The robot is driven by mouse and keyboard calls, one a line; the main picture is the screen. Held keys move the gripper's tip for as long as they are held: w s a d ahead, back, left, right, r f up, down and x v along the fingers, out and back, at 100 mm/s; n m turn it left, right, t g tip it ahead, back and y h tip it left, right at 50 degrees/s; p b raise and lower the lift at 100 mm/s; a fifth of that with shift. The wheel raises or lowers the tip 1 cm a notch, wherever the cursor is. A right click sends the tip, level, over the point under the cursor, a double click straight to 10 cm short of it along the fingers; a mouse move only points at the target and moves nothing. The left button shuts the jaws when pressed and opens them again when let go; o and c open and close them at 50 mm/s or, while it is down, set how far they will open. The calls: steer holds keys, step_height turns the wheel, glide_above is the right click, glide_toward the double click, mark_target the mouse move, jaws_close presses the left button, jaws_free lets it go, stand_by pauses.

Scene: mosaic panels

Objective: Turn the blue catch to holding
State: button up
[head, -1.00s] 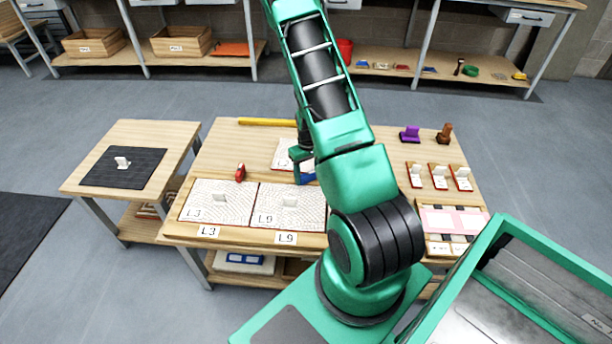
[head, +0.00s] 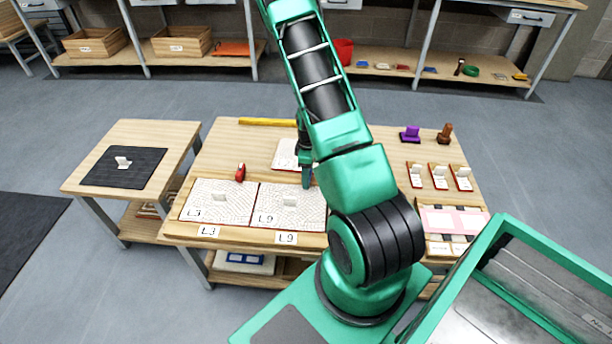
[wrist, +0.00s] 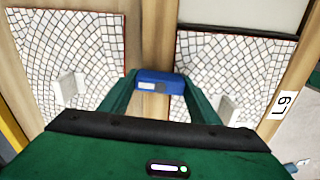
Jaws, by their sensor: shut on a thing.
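The blue catch (wrist: 160,78) is a small blue block with a pale patch on its face, between the two green fingers of my gripper (wrist: 158,100). My gripper is shut on it. The catch lies over the bare wood strip between two mosaic panels, its right end close to the edge of the L9 panel (wrist: 225,75). I cannot tell whether it overlaps that panel. In the head view my gripper (head: 306,180) is at the back edge of the L9 panel (head: 291,205) and hides the catch.
A red catch (head: 240,173) stands behind the L3 panel (head: 215,212). Another white panel (head: 285,155) lies behind my gripper. A yellow bar (head: 266,122) lies at the table's back edge. Small tiles and a purple piece (head: 410,133) are at the right.

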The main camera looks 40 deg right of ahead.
steer(key=shift+w+a+n, duration=0.1)
steer(key=shift+n, duration=0.6)
steer(key=o, duration=1)
steer(key=shift+o, duration=0.2)
step_height(320, 180, up, 11)
steer(key=shift+f, duration=0.1)
